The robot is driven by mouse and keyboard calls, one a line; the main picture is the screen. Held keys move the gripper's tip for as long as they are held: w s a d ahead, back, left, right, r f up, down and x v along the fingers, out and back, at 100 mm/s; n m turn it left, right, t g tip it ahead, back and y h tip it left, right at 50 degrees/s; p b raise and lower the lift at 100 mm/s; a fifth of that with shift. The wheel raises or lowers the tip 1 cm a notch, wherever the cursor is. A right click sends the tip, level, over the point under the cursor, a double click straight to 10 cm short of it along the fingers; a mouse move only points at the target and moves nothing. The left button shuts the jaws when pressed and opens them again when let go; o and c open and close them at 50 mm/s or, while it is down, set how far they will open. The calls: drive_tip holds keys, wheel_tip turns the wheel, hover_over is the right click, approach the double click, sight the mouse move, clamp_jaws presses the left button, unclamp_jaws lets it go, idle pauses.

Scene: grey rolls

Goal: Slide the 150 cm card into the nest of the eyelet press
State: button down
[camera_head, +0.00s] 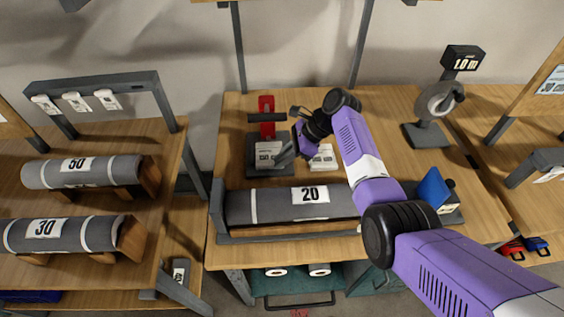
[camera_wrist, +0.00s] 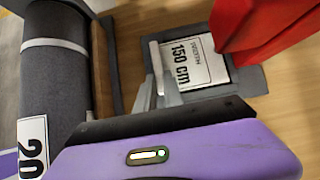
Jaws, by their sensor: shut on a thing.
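The white 150 cm card (camera_wrist: 190,62) lies flat over the dark grey base plate of the eyelet press, with its print readable in the wrist view. The red part of the press (camera_wrist: 265,30) overhangs the card's far end. My gripper (camera_wrist: 157,75) is shut on the card's near edge. In the head view the eyelet press (camera_head: 266,118) stands at the back of the middle bench, the card (camera_head: 267,152) shows on its base, and my gripper (camera_head: 284,157) reaches it from the right. Whether the card is fully seated in the nest cannot be told.
Another white card (camera_head: 323,157) lies on the bench right of my gripper. A grey roll marked 20 (camera_head: 290,205) lies in a cradle in front of the press. A device reading 1.0 m (camera_head: 463,60) and a blue-topped device (camera_head: 435,187) stand to the right. Rolls 50 (camera_head: 80,172) and 30 (camera_head: 70,232) lie left.

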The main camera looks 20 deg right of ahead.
idle(0.3)
drive_tip(key=c, duration=1.4)
unclamp_jaws()
